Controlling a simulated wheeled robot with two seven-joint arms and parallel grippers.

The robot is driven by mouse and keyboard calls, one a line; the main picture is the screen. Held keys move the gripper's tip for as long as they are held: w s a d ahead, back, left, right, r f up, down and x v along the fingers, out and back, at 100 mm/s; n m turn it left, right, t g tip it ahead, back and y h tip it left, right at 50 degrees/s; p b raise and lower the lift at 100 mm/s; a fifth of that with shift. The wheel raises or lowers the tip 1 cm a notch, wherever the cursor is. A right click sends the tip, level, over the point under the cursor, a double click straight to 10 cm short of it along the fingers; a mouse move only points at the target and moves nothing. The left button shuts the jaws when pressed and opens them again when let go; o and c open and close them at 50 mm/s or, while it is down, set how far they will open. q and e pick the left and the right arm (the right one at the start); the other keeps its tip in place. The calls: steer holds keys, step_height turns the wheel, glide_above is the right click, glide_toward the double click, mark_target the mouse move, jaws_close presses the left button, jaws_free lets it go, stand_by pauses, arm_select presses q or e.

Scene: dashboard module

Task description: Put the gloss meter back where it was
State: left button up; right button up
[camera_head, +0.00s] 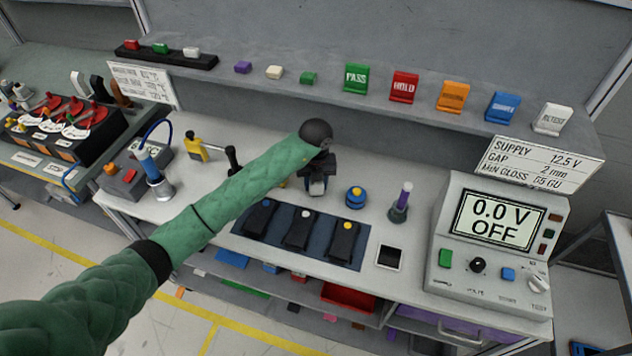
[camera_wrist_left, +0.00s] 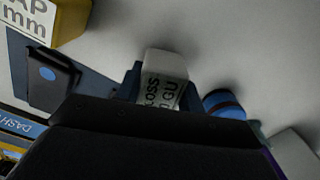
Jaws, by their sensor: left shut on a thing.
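The gloss meter (camera_head: 316,187) is a small block with a pale body, at the middle of the bench in the head view. In the left wrist view the gloss meter (camera_wrist_left: 164,72) shows a white top and a label reading "GLOSS" and "GU". My left gripper (camera_head: 318,172) is shut on it from above. The meter is upright and on or just above the bench; I cannot tell which. My wrist and dark gripper body hide much of it. My right gripper is not in view.
A dark blue mat (camera_head: 282,254) with three black modules lies in front. A power supply (camera_head: 492,240) stands farther right. A yellow gap gauge (camera_wrist_left: 58,22) shows in the wrist view.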

arm_select(q)
steer(key=shift+f, duration=0.3)
